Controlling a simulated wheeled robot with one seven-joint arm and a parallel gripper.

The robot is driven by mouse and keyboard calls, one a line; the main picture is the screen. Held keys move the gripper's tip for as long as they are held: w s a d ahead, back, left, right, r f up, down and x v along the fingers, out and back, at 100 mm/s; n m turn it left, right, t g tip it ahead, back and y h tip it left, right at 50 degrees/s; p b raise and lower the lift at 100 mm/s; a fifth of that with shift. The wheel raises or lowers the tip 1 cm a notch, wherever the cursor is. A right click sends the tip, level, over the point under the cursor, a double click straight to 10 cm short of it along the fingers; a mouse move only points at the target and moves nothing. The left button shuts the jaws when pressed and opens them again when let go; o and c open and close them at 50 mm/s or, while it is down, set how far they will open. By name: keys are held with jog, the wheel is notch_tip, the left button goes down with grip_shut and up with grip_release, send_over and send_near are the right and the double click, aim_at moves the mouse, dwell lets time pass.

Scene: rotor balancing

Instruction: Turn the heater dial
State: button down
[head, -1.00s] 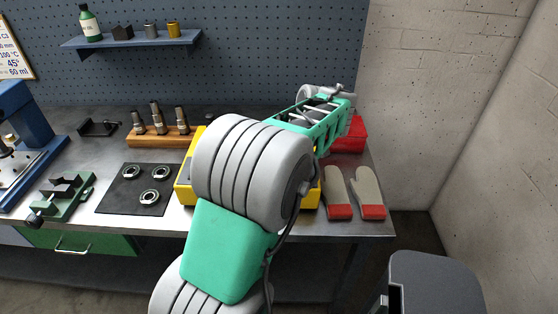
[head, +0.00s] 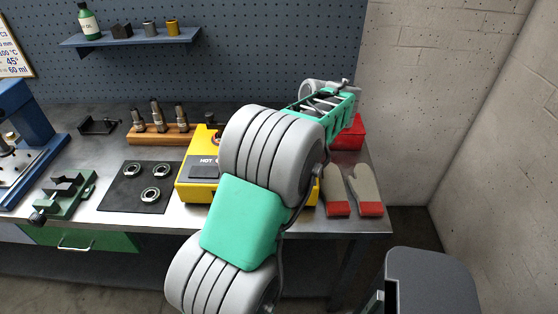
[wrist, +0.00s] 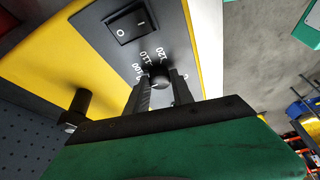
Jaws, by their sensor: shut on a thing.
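The yellow heater (head: 190,192) stands on the metal bench, partly hidden behind my arm in the head view. In the wrist view, its yellow casing (wrist: 78,45) carries a dark panel with the round black dial (wrist: 159,75). Scale marks reading 100, 110 and 120 show beside the dial; a finger hides others. My gripper (wrist: 160,86) is shut on the dial, with one finger on each side of it. The dial's pointer cannot be made out. In the head view, my arm hides the fingers and the dial.
A black rocker switch (wrist: 126,22) sits on the panel near the dial. A dark post (wrist: 78,108) sticks out beside the gripper. Gloves (head: 350,190) and a red bin (head: 348,134) are to the right. A mat with rings (head: 135,200) and a wooden rack (head: 158,135) are to the left.

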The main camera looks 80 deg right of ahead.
jog(key=c, duration=1.1)
grip_release()
jog(key=p+v, duration=0.2)
jog(key=v, duration=0.6)
